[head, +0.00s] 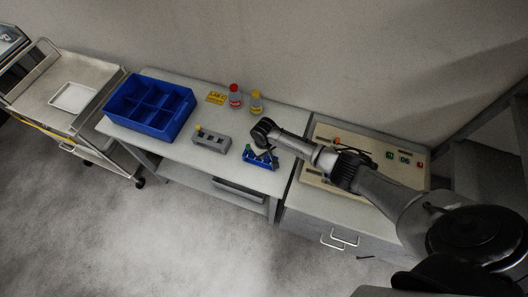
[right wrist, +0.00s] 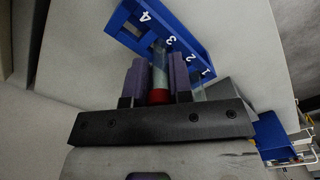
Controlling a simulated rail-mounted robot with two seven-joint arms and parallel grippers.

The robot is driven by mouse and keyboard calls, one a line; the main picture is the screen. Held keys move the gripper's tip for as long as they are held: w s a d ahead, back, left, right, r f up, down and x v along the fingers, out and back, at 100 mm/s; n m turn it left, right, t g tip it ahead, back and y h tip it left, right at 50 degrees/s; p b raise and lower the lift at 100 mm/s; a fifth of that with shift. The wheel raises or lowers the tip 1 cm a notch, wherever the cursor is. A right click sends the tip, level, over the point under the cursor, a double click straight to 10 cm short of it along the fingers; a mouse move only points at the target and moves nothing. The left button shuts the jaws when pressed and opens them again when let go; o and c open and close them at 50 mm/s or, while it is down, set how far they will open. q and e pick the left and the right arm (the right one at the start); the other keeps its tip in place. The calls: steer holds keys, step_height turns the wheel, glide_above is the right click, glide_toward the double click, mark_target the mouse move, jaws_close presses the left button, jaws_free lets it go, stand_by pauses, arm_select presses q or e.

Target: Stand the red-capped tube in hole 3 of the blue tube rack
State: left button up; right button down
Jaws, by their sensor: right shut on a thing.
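The blue tube rack (head: 262,164) stands at the front right of the white table. Its numbers 1 to 4 show in the right wrist view (right wrist: 133,28). My right gripper (right wrist: 160,72) is shut on the clear red-capped tube (right wrist: 160,62), with the red cap (right wrist: 158,97) between the fingers near the palm. The tube's far end meets the rack near the number 3; I cannot tell whether it is inside the hole or just above it. In the head view my right gripper (head: 264,154) is over the rack, hiding part of it. My left gripper is not in view.
A grey block rack (head: 211,139) with a yellow-capped tube (head: 198,129) stands left of the blue rack. Behind are a red-capped bottle (head: 235,98) and a yellow-capped bottle (head: 256,103). A blue divided bin (head: 150,105) is at the left. A control panel (head: 385,160) lies right.

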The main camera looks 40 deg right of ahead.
steer(key=shift+f, duration=0.35)
steer(key=shift+f+b, duration=0.5)
steer(key=shift+b, duration=0.05)
steer(key=c, duration=0.9)
jaws_free()
steer(key=shift+c, duration=0.2)
steer(key=shift+r, duration=0.15)
step_height(320, 180, up, 12)
steer(key=shift+f+p, duration=0.1)
steer(key=shift+p, duration=0.35)
steer(key=shift+r, duration=0.95)
